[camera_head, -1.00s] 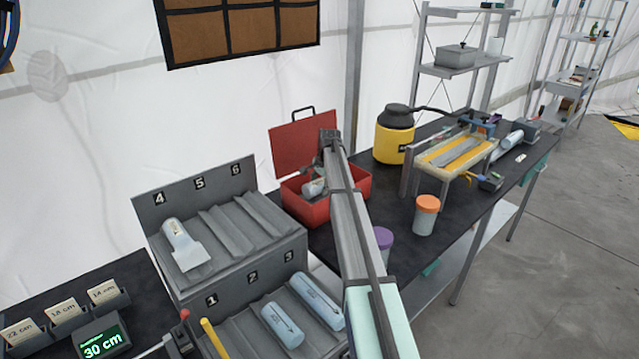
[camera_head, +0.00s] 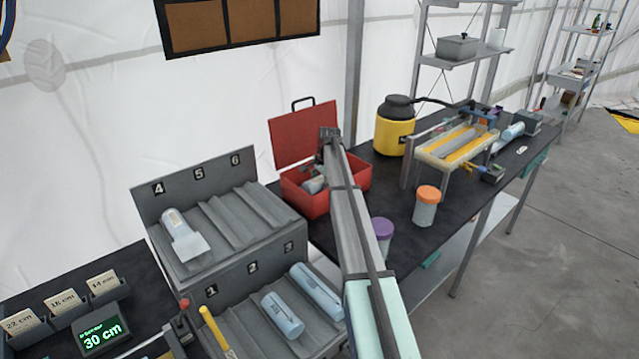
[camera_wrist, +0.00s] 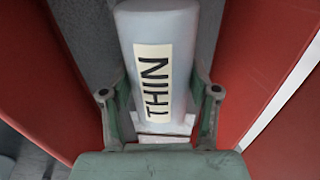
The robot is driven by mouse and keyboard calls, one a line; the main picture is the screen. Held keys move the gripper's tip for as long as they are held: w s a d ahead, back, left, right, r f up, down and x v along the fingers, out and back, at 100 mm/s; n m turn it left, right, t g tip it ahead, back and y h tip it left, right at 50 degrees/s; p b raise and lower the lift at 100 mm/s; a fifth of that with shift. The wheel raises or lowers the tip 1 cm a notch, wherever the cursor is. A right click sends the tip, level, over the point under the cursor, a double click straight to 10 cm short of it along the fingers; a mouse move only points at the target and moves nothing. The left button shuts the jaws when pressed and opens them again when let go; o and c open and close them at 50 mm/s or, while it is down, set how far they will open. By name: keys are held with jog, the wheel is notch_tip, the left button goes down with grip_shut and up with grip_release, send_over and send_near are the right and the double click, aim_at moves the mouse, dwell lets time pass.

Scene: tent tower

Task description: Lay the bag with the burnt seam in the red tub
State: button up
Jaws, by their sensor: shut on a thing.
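The red tub (camera_head: 306,203) stands on the dark bench with its red lid (camera_head: 303,135) raised behind it. My gripper (camera_head: 323,167) reaches down into the tub's opening. It is shut on a pale grey-blue bag (camera_head: 313,186). In the wrist view the bag (camera_wrist: 176,22) lies between my fingers (camera_wrist: 160,115) and carries a cream label reading "THIN". A whitish flat end shows below the label. Red walls show on both sides. I cannot make out a burnt seam, nor whether the bag touches the tub floor.
A grey numbered rack (camera_head: 225,262) holds a bag (camera_head: 184,236) in slot 4 and two bags lower down, one here (camera_head: 283,315). A purple-lidded jar (camera_head: 382,236), an orange-lidded jar (camera_head: 426,208), a yellow canister (camera_head: 394,135) and a sealing stand (camera_head: 455,147) occupy the bench.

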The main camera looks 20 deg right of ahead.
dwell(0.3)
jog(key=o, duration=1.5)
jog(key=v, duration=1.2)
jog(key=shift+f, duration=0.1)
